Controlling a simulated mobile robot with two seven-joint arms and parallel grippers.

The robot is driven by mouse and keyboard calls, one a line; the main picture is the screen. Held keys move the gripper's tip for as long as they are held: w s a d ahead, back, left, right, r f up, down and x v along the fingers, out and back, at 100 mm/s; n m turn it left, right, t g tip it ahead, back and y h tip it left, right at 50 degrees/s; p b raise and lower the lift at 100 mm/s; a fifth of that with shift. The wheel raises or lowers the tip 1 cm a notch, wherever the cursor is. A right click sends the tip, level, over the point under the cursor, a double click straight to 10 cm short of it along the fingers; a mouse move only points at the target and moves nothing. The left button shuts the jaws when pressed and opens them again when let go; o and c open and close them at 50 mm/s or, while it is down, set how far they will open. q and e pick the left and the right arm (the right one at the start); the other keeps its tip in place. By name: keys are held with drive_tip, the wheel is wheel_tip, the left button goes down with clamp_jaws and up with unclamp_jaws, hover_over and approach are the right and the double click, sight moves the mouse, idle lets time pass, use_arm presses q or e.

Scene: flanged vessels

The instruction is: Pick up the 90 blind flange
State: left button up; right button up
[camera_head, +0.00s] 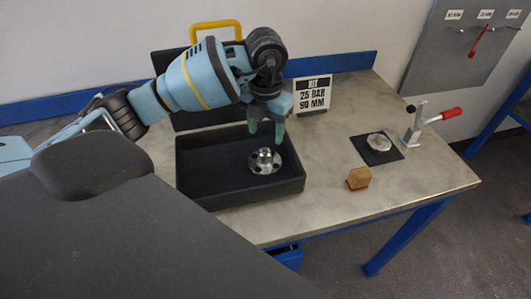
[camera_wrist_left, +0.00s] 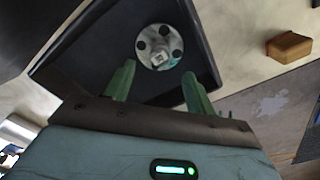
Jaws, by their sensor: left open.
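The blind flange (camera_head: 265,162) is a round silvery metal disc with several dark holes. It lies in the right part of a black open tray case (camera_head: 190,190) on the bench. My left gripper (camera_head: 266,131) points down just above the flange, its green fingers apart and empty. In the left wrist view the flange (camera_wrist_left: 160,47) lies beyond the open fingertips of the left gripper (camera_wrist_left: 157,78), roughly centred between them. It has a small square-looking centre piece. I see no contact between fingers and flange. My right gripper is not in view.
To the right are a wooden block (camera_head: 358,178), a metal piece (camera_head: 379,142) on a black mat (camera_head: 364,153) and a red-handled clamp (camera_head: 418,125). The bench front right is clear.

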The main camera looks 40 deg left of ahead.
sight(265, 150)
use_arm(q)
drive_tip(key=shift+s+d+f, duration=0.1)
drive_tip(key=shift+s+f, duration=0.05)
drive_tip(key=shift+f, duration=3.8)
drive_tip(key=shift+r, duration=0.1)
clamp_jaws()
